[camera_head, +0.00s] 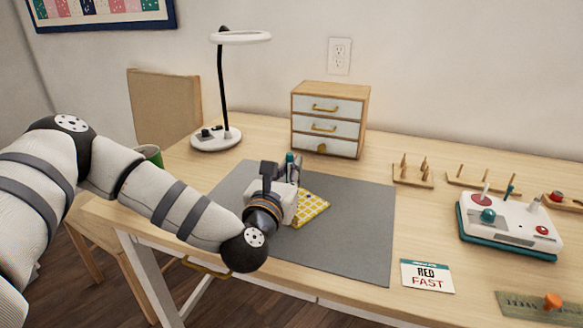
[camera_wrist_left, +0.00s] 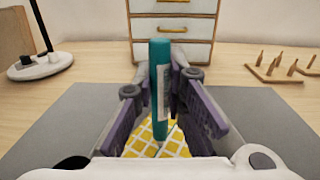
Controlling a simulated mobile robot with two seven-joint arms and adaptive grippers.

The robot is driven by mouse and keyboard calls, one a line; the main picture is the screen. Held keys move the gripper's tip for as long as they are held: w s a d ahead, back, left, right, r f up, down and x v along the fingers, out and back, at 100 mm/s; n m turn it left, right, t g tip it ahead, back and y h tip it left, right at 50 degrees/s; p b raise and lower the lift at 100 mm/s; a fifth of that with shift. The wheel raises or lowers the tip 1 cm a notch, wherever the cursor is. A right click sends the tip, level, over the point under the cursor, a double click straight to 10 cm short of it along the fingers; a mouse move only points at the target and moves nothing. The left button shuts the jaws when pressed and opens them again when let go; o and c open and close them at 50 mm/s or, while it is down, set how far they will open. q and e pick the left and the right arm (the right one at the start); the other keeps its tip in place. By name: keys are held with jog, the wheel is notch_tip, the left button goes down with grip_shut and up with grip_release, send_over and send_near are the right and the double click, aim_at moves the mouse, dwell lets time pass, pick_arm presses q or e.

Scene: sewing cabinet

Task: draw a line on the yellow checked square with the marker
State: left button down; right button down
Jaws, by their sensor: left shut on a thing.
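The yellow checked square (camera_head: 313,207) lies on the grey mat (camera_head: 360,235), partly hidden behind my left gripper. My left gripper (camera_head: 287,170) is above the mat at the square's left side. It is shut on the teal marker (camera_head: 290,158), which stands roughly upright between the fingers. In the left wrist view the marker (camera_wrist_left: 160,85) shows a white label, and its lower end is over the yellow checked square (camera_wrist_left: 150,140). I cannot tell whether the tip touches the cloth. My right gripper is in neither view.
A small drawer cabinet (camera_head: 328,118) stands behind the mat, with a lamp (camera_head: 217,138) to its left. Wooden peg racks (camera_head: 412,178), a white and teal machine (camera_head: 509,225) and a RED FAST card (camera_head: 427,276) are on the right. The mat's right part is clear.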

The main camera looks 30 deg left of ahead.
pick_arm(q)
jog(key=shift+s+a, duration=0.25)
jog(key=shift+s, duration=0.95)
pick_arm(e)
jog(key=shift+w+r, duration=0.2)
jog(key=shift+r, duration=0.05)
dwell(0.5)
pick_arm(q)
jog(key=shift+r+p, duration=0.25)
jog(key=shift+p, duration=0.05)
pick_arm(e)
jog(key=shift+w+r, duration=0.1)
pick_arm(q)
jog(key=shift+r, duration=0.1)
dwell(0.5)
